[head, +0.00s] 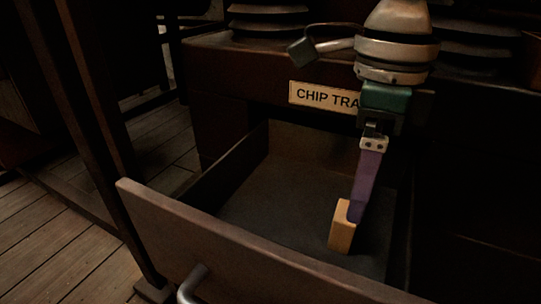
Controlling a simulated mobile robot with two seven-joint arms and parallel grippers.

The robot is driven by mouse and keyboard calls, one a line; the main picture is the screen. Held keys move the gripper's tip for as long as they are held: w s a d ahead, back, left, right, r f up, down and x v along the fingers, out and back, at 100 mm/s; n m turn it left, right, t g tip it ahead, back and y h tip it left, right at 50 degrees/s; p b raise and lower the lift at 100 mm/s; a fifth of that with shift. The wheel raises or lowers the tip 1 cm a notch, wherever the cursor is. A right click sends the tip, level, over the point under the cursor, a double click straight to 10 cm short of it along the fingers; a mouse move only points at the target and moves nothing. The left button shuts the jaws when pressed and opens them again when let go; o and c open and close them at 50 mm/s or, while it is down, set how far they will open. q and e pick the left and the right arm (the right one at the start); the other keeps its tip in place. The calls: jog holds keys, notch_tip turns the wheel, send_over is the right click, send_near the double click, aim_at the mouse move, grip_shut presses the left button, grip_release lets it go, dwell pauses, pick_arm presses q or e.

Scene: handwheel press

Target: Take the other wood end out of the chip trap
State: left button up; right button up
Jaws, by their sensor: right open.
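The chip trap is a dark drawer, pulled open, with its front panel (235,240) nearest me. A small light-brown wood end (341,229) stands on the drawer floor towards the right, near the front panel. My right gripper (354,212) reaches down into the drawer from above. Its purple finger ends right at the upper right side of the wood end. The jaws are open; the second finger is hard to make out, and I cannot tell whether a finger touches the wood. My left gripper is not in view.
A "CHIP TRAP" label (324,97), partly covered by my arm, is on the dark body above the drawer. A metal handle (193,284) juts from the drawer front. A dark upright post (98,130) stands left. The drawer floor (265,195) left of the wood is bare.

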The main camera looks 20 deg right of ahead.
aim_at(345, 223)
notch_tip(345, 223, down, 3)
jog(key=shift+a+b, duration=0.1)
jog(key=shift+b, duration=0.55)
jog(key=f+b, duration=0.2)
jog(key=f, duration=0.1)
jog(key=f+b, duration=0.2)
jog(key=shift+w+a, duration=0.15)
jog(key=shift+a, duration=0.15)
jog(key=c, duration=1.4)
